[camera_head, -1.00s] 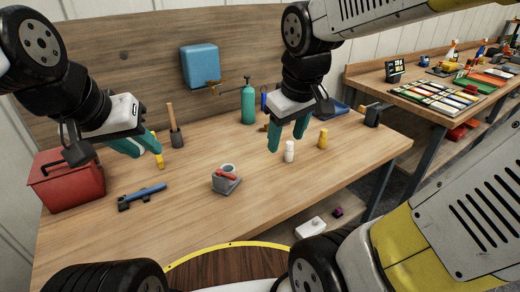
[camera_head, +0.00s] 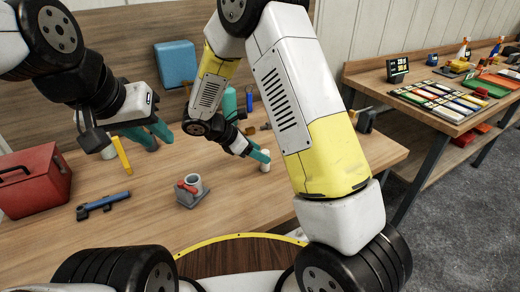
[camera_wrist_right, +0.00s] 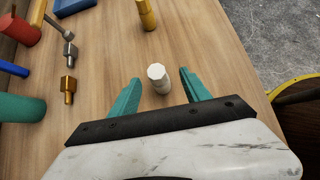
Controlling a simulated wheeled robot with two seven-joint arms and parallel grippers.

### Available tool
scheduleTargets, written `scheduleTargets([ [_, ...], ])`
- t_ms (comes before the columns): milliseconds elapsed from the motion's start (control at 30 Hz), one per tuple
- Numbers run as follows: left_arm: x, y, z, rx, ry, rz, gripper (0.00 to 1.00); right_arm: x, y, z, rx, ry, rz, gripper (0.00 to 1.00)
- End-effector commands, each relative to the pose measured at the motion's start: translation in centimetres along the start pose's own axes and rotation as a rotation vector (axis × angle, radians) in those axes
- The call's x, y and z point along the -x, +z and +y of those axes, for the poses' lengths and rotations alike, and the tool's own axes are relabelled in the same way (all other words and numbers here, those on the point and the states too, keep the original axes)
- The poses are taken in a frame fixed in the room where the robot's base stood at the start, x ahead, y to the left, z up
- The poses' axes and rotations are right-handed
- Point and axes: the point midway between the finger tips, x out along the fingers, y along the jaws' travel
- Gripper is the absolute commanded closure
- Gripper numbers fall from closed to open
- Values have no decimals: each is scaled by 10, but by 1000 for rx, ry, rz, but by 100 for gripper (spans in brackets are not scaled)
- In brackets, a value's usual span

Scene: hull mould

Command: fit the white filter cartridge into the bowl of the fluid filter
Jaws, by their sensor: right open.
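The white filter cartridge (camera_wrist_right: 158,80) stands upright on the bench. In the right wrist view it is between the spread teal fingers of my open right gripper (camera_wrist_right: 160,84), with gaps on both sides. In the head view the cartridge (camera_head: 265,161) is partly hidden by that gripper (camera_head: 259,155). The fluid filter's grey bowl (camera_head: 194,181), with a red part at its side, stands on a grey base to the left of and nearer than the cartridge. My left gripper (camera_head: 154,136) is open and empty above the back left of the bench.
A blue tool (camera_head: 104,204) and a red toolbox (camera_head: 35,180) are at left. A yellow cylinder (camera_wrist_right: 147,14) stands beyond the cartridge. My right arm covers much of the bench's right side.

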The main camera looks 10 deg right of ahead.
Motion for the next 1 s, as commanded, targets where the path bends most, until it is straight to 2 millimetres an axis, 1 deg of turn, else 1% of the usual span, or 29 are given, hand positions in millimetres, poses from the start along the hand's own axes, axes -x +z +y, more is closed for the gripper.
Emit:
scheduleTargets([
  [100,0,0,0,0,0,0,69,-15,0,0,-1,-3,-1,45],
  [267,0,0,0,0,0,0,69,-28,0,1,-1,-2,0,45],
  [533,0,0,0,0,0,0,69,-67,-1,3,-2,-5,0,45],
  [633,0,0,0,0,0,0,69,-72,-2,3,-3,-3,2,45],
  [800,0,0,0,0,0,0,69,-72,-1,3,-3,-2,2,45],
  [867,0,0,0,0,0,0,69,-72,-1,3,-3,-2,2,55],
  [1000,0,0,0,0,0,0,69,-72,-1,3,-3,-2,2,82],
])
